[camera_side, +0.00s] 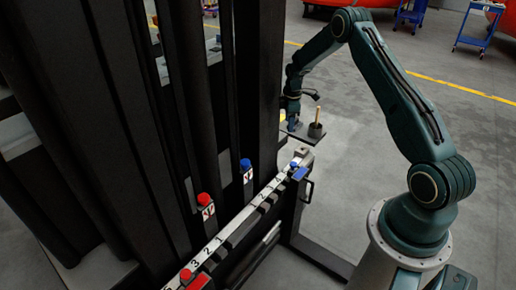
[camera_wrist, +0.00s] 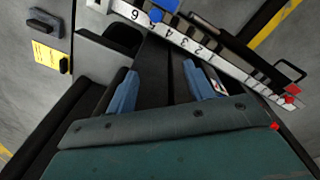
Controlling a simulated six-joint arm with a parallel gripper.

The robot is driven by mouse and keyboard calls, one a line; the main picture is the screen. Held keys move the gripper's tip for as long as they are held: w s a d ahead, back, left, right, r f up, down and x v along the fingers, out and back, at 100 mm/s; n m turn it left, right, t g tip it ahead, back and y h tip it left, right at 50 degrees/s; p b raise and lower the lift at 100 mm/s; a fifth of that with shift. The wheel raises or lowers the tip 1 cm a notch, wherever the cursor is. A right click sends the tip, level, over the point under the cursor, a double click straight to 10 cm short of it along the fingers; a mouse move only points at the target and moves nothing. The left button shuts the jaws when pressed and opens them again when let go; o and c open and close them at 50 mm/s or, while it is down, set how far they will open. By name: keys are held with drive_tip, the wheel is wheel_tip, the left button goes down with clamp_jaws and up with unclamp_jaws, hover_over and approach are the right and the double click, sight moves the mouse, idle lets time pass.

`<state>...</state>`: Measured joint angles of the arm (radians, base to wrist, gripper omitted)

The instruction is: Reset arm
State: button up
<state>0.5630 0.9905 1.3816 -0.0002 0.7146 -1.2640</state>
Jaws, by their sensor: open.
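My gripper (camera_side: 292,108) is at the far end of the black rack in the side view, near a small dark shelf. In the wrist view its two blue fingers stand apart, with nothing seen between them, so my gripper (camera_wrist: 162,75) is open and empty. The arm is bent high, with the forearm reaching left and the wrist hanging down. Dark rack surfaces lie behind the fingers in the wrist view.
A numbered white rail (camera_side: 235,220) runs along the rack, with a red block (camera_side: 186,274) and a blue block (camera_side: 299,173) on it. Red (camera_side: 204,199) and blue (camera_side: 246,164) knobs stand behind. A dark cup (camera_side: 317,131) holds a stick. Open floor lies right.

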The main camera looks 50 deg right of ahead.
drive_tip(key=s+a+r+m+t, duration=0.1)
drive_tip(key=s+a+r, duration=0.1)
drive_tip(key=a+r, duration=0.55)
drive_tip(key=s+a+r+m, duration=0.1)
drive_tip(key=s+a+r, duration=0.25)
drive_tip(key=r, duration=0.65)
drive_tip(key=s+a+r+m+t, duration=0.1)
drive_tip(key=s+a+r+m, duration=0.1)
drive_tip(key=a+r, duration=0.6)
drive_tip(key=s+a+r+m+t, duration=0.2)
drive_tip(key=s+a+r, duration=0.5)
drive_tip(key=s, duration=0.3)
drive_tip(key=s+a+m, duration=0.1)
drive_tip(key=s+a, duration=0.1)
drive_tip(key=s, duration=0.4)
drive_tip(key=s+a+f+m+t, duration=0.1)
drive_tip(key=s+a, duration=0.1)
drive_tip(key=s, duration=0.5)
drive_tip(key=shift+a+f, duration=0.15)
drive_tip(key=shift+a, duration=0.15)
